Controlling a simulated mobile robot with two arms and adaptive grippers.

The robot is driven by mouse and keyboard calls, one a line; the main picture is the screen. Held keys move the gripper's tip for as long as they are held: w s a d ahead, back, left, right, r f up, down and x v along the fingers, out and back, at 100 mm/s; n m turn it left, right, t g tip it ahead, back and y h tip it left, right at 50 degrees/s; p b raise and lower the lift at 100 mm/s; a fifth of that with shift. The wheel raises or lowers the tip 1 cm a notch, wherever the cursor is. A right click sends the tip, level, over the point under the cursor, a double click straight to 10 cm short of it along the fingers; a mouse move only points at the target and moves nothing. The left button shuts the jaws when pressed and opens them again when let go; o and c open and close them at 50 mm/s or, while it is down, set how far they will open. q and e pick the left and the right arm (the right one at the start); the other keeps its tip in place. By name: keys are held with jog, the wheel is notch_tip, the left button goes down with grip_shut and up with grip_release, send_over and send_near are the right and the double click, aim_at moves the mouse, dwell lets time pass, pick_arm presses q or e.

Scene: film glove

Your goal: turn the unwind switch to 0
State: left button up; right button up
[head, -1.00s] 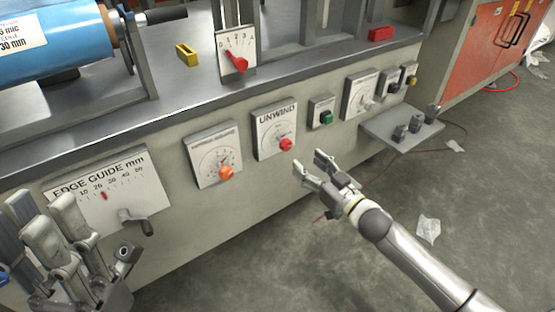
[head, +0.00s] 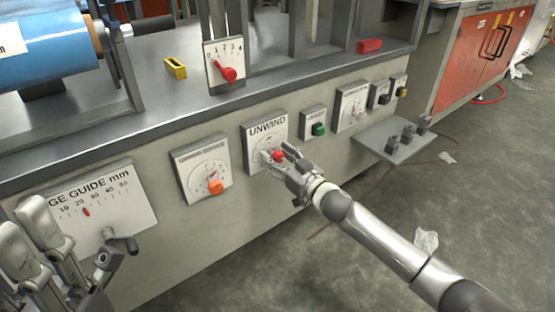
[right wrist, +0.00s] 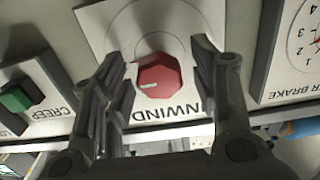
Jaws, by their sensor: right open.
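The unwind switch is a red knob (head: 278,156) on a white plate labelled UNWIND (head: 266,128) on the machine's front panel. In the right wrist view the red knob (right wrist: 160,76) sits between the two fingers, with a pale mark on its face. My right gripper (head: 279,155) is open around the knob, one finger on each side, with a gap visible on both sides; contact is not seen. The fingers hide part of the plate's dial in the head view. My left gripper (head: 35,245) is at the lower left, in front of the edge guide plate, holding nothing visible.
An orange knob plate (head: 202,167) is left of the unwind plate, and a green button box (head: 314,123) is right. The edge guide plate (head: 130,195) has a crank. A small shelf (head: 395,145) juts out at right. Floor right of my arm is mostly clear.

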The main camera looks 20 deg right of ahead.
jog(key=shift+w+a, duration=0.1)
jog(key=shift+w, duration=0.05)
jog(key=c, duration=1)
